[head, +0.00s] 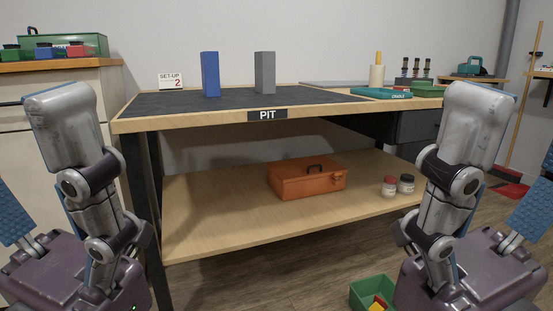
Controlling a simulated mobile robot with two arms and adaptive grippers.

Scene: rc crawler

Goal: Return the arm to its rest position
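My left arm (90,190) stands at the left of the head view, with its grey link raised and its joints bent. My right arm (450,185) stands at the right in a near mirror pose. Neither arm appears to touch the workbench. I see no fingertips of either gripper in this view, and nothing held shows.
A green bin (372,291) stands on the floor.

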